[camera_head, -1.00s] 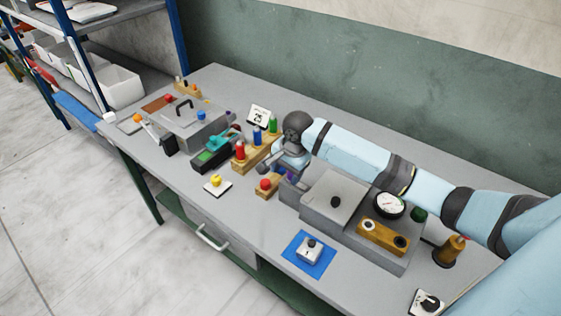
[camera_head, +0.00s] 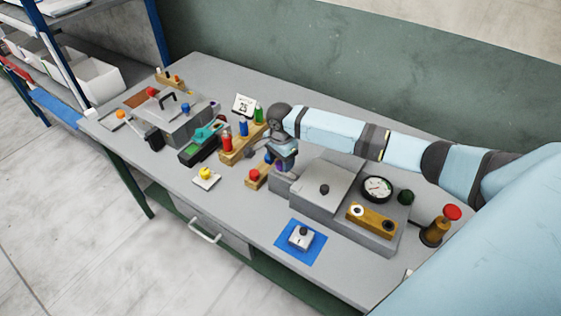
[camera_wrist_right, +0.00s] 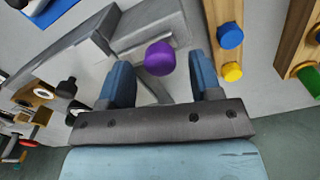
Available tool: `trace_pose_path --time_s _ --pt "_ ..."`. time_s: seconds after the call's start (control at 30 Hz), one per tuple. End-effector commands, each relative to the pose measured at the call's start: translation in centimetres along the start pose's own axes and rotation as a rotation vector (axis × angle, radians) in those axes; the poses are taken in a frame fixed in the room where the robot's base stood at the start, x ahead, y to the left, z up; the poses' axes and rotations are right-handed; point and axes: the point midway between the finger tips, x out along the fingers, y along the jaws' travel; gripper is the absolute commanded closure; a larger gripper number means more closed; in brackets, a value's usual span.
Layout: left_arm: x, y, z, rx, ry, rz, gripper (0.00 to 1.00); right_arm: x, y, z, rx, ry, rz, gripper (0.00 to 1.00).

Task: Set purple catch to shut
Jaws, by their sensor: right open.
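The purple catch (camera_wrist_right: 160,58) shows in the right wrist view as a round purple knob beside the grey press body (camera_wrist_right: 150,22). My right gripper (camera_wrist_right: 160,66) is open, with one blue finger on each side of the knob. I cannot tell whether either finger touches it. In the head view the right gripper (camera_head: 283,162) points down at the left end of the grey press (camera_head: 324,188), and the catch is mostly hidden behind it. My left gripper is not in view.
A wooden block with a red knob (camera_head: 254,174) stands close left of the gripper. Behind it is a wooden rack with red, blue and green pegs (camera_head: 243,128). A gauge (camera_head: 376,189) sits right of the press lid. A switch on a blue mat (camera_head: 300,239) lies in front.

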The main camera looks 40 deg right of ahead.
Motion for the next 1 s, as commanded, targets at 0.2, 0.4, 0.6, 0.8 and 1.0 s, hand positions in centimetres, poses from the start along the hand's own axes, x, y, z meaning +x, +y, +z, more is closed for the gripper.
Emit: trace_pose_path --time_s 0.2,0.4,0.6,0.8,1.0 --pt "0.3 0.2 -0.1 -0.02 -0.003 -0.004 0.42 1.8 0.0 0.0 0.0 0.0 0.001 0.42" --pt "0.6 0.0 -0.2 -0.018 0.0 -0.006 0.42 2.1 0.0 0.0 0.0 0.0 0.0 0.42" --pt "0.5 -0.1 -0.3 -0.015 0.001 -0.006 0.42 2.0 0.0 0.0 0.0 0.0 0.0 0.64" --pt "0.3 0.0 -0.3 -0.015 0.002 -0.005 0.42 2.0 0.0 0.0 0.0 0.0 0.0 1.0" --pt "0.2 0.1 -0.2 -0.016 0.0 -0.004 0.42 2.1 1.1 -0.3 0.0 -0.002 0.001 1.0"
